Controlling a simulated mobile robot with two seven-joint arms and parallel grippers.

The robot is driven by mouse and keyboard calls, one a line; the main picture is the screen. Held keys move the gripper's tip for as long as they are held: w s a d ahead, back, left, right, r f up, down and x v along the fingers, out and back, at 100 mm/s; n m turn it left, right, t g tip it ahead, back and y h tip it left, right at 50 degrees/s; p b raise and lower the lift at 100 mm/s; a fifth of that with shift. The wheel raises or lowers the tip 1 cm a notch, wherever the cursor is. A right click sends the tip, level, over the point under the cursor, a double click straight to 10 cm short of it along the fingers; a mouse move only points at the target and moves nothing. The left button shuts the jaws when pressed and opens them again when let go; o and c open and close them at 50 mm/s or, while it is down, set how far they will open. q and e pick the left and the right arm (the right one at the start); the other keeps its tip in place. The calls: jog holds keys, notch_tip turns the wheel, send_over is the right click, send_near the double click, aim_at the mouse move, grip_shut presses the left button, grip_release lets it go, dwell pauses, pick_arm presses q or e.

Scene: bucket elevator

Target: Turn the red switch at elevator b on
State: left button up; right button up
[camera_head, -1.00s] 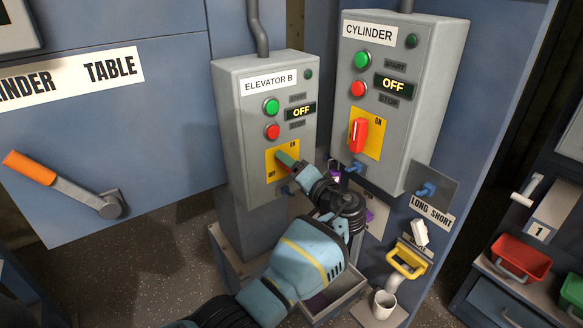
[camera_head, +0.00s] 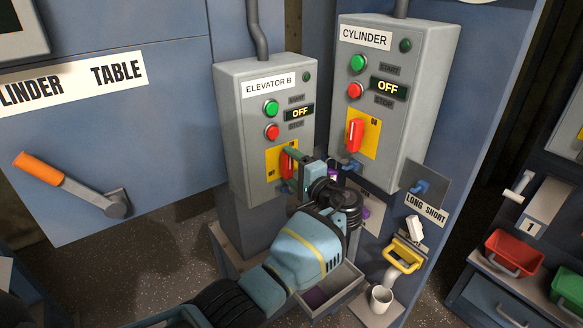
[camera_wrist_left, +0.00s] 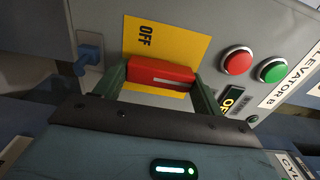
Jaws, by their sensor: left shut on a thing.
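The Elevator B box (camera_head: 240,130) is grey, with a yellow plate (camera_head: 273,170) low on its front. The red switch (camera_head: 287,164) on the plate is partly covered by my left gripper (camera_head: 289,162) in the head view. In the left wrist view the red switch (camera_wrist_left: 160,74) lies between the two dark green fingers of my left gripper (camera_wrist_left: 162,82), which is shut on it. The word OFF shows on the yellow plate (camera_wrist_left: 190,40). The Elevator B display (camera_head: 300,111) reads OFF. My right gripper is not in view.
The Cylinder box (camera_head: 410,120) stands close on the right, with its own red switch (camera_head: 354,135) and a display reading OFF. An orange-handled lever (camera_head: 70,185) is on the left panel.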

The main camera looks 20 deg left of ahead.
pick_arm(q)
jog(key=shift+r, duration=0.1)
jog(key=o, duration=1)
